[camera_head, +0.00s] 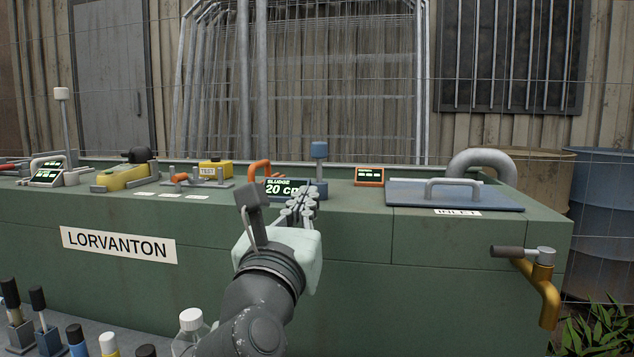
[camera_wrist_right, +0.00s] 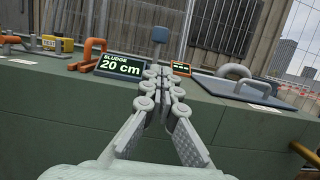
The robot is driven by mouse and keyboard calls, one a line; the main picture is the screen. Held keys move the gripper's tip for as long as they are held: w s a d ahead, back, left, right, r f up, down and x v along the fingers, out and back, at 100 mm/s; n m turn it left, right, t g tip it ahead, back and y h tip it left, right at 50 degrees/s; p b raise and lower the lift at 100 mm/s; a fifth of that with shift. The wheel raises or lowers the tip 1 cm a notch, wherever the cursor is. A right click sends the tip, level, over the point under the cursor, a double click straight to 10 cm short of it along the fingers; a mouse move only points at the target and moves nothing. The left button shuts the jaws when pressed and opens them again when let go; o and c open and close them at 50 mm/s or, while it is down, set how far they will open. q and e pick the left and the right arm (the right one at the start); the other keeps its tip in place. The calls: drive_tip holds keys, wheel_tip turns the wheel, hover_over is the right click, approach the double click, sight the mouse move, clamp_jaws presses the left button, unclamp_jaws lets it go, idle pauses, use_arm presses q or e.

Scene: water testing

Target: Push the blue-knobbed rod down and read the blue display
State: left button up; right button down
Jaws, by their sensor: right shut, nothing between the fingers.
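The blue knob (camera_head: 319,149) tops a short upright rod on the green tank, just beyond my right gripper's fingertips. It also shows in the wrist view (camera_wrist_right: 160,34), where the fingers hide the rod's lower part. The dark display (camera_head: 283,188) stands just left of the rod and reads "SLUDGE 20 cm"; in the head view my gripper covers its right end. My right gripper (camera_head: 314,190) is shut and empty, pointing forward over the tank's front edge, below the knob. I cannot tell whether it touches the rod. My left gripper is out of view.
A small orange display (camera_head: 369,177) and a blue hatch (camera_head: 495,195) lie to the right. A white-knobbed rod (camera_head: 63,110) and a yellow device (camera_head: 125,177) are left. Bottles (camera_head: 190,320) stand at the front left.

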sight(318, 172)
drive_tip(key=x, duration=0.8)
drive_tip(key=shift+w+b, duration=0.1)
drive_tip(key=shift+b, duration=0.3)
drive_tip(key=shift+w+d+r, duration=0.1)
drive_tip(key=shift+w+r, duration=0.1)
drive_tip(key=shift+w, duration=0.4)
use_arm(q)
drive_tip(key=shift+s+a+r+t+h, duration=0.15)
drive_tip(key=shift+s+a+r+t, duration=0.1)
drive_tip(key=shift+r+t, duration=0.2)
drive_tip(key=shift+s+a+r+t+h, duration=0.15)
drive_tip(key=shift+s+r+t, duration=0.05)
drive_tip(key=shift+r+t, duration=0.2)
use_arm(e)
drive_tip(key=shift+w, duration=0.1)
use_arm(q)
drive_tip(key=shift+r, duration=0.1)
use_arm(e)
drive_tip(key=shift+r, duration=0.1)
